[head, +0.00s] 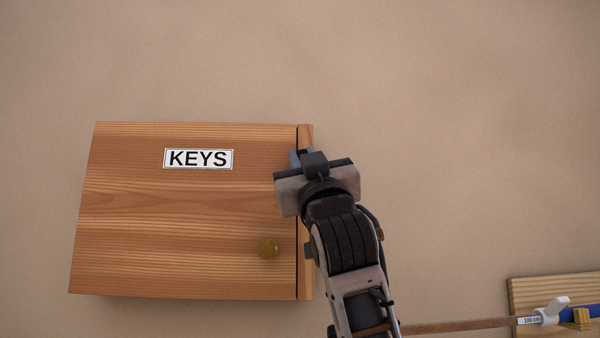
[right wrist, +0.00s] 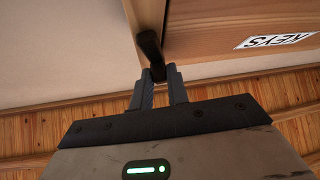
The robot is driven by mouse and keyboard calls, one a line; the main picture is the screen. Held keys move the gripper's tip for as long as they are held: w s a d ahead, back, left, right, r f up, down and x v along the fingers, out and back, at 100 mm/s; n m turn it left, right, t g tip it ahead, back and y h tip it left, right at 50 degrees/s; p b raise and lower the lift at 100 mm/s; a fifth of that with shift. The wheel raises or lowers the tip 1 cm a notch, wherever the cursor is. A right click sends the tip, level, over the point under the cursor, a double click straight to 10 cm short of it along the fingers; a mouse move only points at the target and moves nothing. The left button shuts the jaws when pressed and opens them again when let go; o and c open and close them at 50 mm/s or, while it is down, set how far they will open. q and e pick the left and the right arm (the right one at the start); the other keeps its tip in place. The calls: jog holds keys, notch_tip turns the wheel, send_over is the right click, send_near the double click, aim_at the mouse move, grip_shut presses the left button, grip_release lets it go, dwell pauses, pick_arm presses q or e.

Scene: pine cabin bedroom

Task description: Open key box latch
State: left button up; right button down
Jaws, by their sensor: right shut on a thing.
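A thin dark line runs between the door and the box's right side strip (head: 306,270). My right gripper (head: 303,158) is at the upper right edge of the box, its body covering that spot. In the right wrist view its fingertips (right wrist: 160,74) are shut on a dark latch (right wrist: 149,45) at the box's edge. My left gripper is not in view.
A wooden board (head: 555,286) with a blue and white item on it (head: 556,310) is at the lower right. A thin brown rod (head: 465,325) with a 100 cm tag reaches left from it behind my arm. The wall around the box is bare.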

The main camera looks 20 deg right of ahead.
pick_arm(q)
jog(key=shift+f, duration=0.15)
pick_arm(e)
jog(key=shift+d+f+m+h, duration=0.1)
jog(key=shift+d+m+h, duration=0.05)
jog(key=shift+m+h, duration=2.2)
jog(key=shift+d+m+g+h, duration=0.1)
jog(key=shift+m+g+h, duration=0.15)
jog(key=shift+m+g, duration=0.1)
jog(key=c, duration=1.4)
grip_release()
pick_arm(q)
jog(key=shift+b, duration=0.3)
pick_arm(e)
jog(key=shift+o, duration=0.2)
jog(key=shift+s, duration=0.1)
